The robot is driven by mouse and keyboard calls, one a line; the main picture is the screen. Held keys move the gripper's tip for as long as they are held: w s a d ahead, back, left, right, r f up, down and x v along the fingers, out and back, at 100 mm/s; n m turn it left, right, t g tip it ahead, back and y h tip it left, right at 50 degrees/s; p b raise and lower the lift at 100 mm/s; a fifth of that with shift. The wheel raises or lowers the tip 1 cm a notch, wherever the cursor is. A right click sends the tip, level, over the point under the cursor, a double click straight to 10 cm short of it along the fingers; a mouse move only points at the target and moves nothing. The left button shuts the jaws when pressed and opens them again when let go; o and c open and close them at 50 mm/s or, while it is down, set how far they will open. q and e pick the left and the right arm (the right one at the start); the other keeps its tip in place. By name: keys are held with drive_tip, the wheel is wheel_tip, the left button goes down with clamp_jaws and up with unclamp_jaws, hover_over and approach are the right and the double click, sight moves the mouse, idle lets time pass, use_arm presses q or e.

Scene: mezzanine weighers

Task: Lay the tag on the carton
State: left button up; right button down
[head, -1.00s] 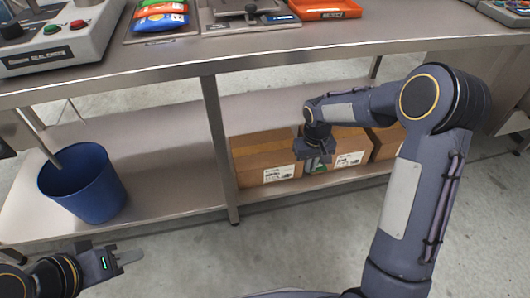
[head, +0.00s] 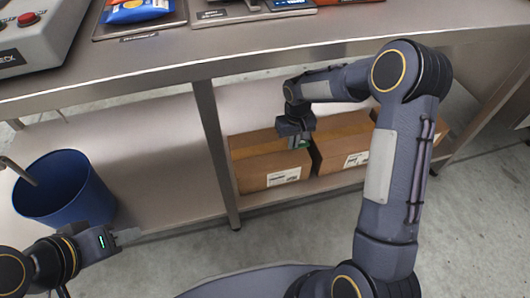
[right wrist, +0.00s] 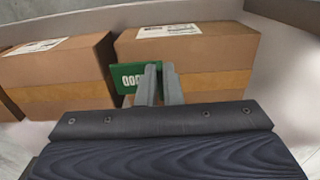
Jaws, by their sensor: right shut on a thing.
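My right gripper (head: 300,143) is shut on a green tag (right wrist: 126,78) with white marks. The gripper is over the right end of the leftmost carton (head: 262,167), a brown box with a white label on the lower shelf. In the right wrist view the tag overlaps that carton (right wrist: 205,55) near its left edge; whether they touch cannot be told. My left gripper (head: 126,237) is at the lower left, away from the cartons; its finger gap is unclear.
More cartons stand to the right, the middle one (head: 342,150) close beside the leftmost. A blue bin (head: 62,200) is at left. A shelf leg (head: 215,150) stands left of the cartons. The worktop (head: 250,55) overhangs the shelf (head: 165,150), bare between bin and leg.

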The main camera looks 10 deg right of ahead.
drive_tip(key=w+a+f+b, duration=0.2)
drive_tip(key=a+f, duration=0.1)
drive_tip(key=a, duration=0.1)
drive_tip(key=b, duration=0.2)
hover_over(265, 161)
drive_tip(key=f, duration=0.4)
drive_tip(key=shift+s+d+f, duration=0.1)
drive_tip(key=shift+d, duration=0.15)
drive_tip(key=shift+a+f, duration=0.15)
drive_tip(key=shift+f, duration=0.15)
drive_tip(key=shift+a+f+b, duration=0.15)
drive_tip(key=shift+f+b, duration=0.4)
drive_tip(key=shift+f, duration=1)
drive_tip(key=shift+f, duration=0.2)
drive_tip(key=c, duration=1.6)
unclamp_jaws()
